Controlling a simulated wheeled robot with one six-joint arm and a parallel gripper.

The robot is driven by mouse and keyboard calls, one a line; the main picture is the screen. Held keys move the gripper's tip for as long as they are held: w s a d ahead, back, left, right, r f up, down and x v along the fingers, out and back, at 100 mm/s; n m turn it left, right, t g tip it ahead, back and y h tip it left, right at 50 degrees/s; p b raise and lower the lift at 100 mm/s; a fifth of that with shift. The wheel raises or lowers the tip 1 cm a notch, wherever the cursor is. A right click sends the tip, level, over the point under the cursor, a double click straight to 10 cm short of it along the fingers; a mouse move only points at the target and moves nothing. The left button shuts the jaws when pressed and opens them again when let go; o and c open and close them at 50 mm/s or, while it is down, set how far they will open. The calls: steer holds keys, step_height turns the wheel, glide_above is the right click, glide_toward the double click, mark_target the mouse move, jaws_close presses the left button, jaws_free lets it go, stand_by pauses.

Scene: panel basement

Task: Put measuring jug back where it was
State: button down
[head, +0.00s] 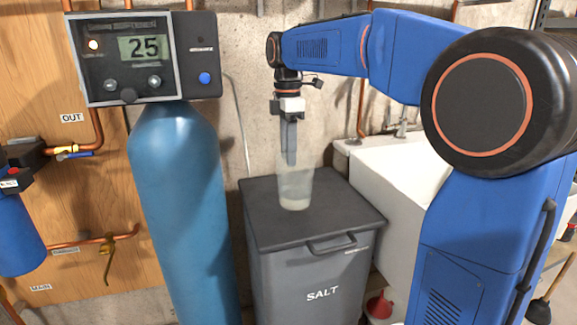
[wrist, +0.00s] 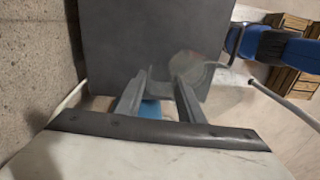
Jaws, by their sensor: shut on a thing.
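The measuring jug (head: 295,186) is clear and upright, with what looks like a little pale liquid or a pale base low down. In the head view it appears at the top of the grey salt bin's lid (head: 262,212); I cannot tell whether it touches the lid. My gripper (head: 291,160) points down over the jug, its fingers shut on the jug's wall. In the wrist view the gripper's two fingers (wrist: 160,85) reach to the see-through jug (wrist: 192,67), with the dark lid behind it. The jug's far side is unclear.
A blue tank (head: 180,200) with a control head reading 25 (head: 144,47) stands left of the bin. A white sink (head: 395,180) stands to the right, with a red funnel (head: 379,305) low beside the bin. The lid around the jug is clear.

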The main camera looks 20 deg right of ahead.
steer(key=shift+f, duration=2)
steer(key=c, duration=1.2)
jaws_free()
steer(key=r, duration=1.2)
steer(key=shift+w+r, duration=0.1)
steer(key=shift+w, duration=0.2)
steer(key=s+d+f+m+t, duration=0.1)
steer(key=s+d+f+m, duration=0.1)
steer(key=s+f+m, duration=0.4)
steer(key=s+d+f+m+t, duration=0.2)
steer(key=s+f+m, duration=0.3)
steer(key=s+f, duration=0.6)
steer(key=s+d+f+m+t, duration=0.2)
steer(key=s+f+m, duration=0.4)
steer(key=s, duration=0.8)
steer(key=shift+d+f+m, duration=0.15)
steer(key=shift+d+f, duration=0.05)
steer(key=shift+f, duration=0.75)
steer(key=shift+d+f+m, duration=0.15)
steer(key=shift+f, duration=0.75)
